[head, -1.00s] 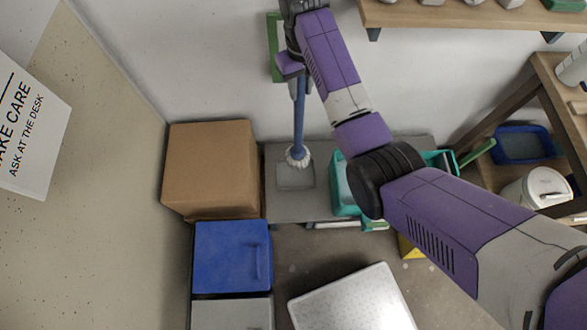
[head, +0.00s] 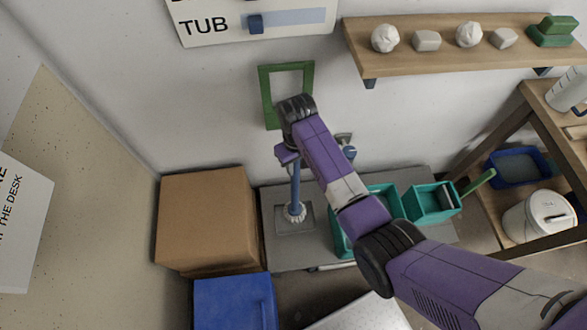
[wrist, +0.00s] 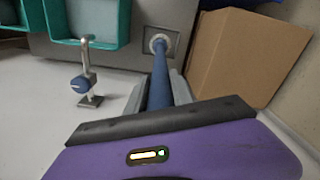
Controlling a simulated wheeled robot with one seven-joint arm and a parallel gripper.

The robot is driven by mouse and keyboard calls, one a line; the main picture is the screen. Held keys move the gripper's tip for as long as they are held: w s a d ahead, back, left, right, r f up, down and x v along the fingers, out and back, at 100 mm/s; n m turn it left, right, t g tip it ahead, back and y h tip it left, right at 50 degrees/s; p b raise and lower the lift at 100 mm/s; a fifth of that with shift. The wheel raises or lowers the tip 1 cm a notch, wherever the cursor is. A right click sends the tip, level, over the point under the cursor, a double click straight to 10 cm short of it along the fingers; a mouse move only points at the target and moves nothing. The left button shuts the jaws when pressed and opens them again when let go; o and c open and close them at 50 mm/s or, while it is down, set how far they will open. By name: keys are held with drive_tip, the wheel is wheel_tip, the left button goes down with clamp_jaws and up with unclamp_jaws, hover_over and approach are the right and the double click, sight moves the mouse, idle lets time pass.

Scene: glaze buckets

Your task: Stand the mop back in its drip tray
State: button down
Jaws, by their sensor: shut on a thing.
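The mop (head: 296,187) has a blue handle and a pale head. It stands close to upright, with its head (head: 294,212) over the square grey drip tray (head: 308,228) on the grey bench. The head appears within the tray's outline; I cannot tell whether it touches the bottom. My gripper (head: 289,155) is shut on the upper handle. In the wrist view the blue handle (wrist: 160,80) runs between my fingers (wrist: 157,92) down to the tray (wrist: 174,40).
A cardboard box (head: 205,220) stands left of the bench, with a blue bin (head: 233,303) in front. Teal tubs (head: 432,203) sit right of the tray. A small tap-like fitting (wrist: 85,82) is near the wall. A green frame (head: 265,95) hangs behind my wrist.

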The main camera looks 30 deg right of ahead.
sight(296, 173)
drive_tip(key=shift+f+b, duration=1.9)
drive_tip(key=shift+f, duration=0.4)
drive_tip(key=shift+w+r, duration=0.1)
drive_tip(key=c, duration=1.1)
unclamp_jaws()
